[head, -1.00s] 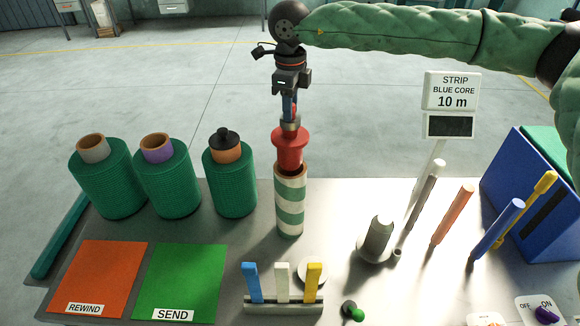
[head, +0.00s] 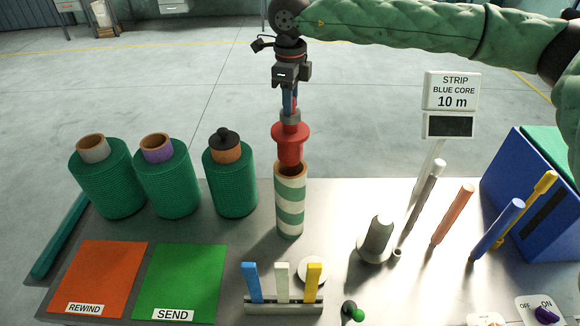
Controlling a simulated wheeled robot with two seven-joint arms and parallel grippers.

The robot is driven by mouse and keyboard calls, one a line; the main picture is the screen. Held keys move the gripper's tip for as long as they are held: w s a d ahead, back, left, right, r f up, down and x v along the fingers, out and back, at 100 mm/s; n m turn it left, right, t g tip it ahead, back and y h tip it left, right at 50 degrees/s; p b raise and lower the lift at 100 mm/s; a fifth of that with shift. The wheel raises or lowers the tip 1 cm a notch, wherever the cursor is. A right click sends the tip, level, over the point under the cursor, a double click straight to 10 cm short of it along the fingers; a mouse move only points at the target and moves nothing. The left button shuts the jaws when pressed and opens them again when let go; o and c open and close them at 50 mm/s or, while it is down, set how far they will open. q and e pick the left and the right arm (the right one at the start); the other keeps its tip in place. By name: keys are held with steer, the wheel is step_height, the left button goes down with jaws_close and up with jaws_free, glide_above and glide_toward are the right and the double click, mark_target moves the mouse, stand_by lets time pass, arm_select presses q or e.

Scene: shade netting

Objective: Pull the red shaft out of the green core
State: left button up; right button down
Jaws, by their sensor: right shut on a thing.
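The green core (head: 290,205) is a tube with green and cream bands, standing upright on the table in the head view. The red shaft (head: 290,140) has a wide flange and a narrower red part below it, whose lower end is at or just inside the core's open top. My right gripper (head: 289,108) comes down from above and is shut on the shaft's top. How much of the shaft is still inside the core is hidden. My left gripper is not in view.
Three green netting rolls (head: 103,185) stand at the left. Orange (head: 97,272) and green (head: 186,275) mats lie in front of them. A small rack (head: 283,305) with coloured tabs is in front of the core. Several upright rods (head: 452,215), a sign (head: 450,90) and a blue box (head: 540,195) are at the right.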

steer(key=shift+r, duration=0.15)
steer(key=shift+r, duration=1.95)
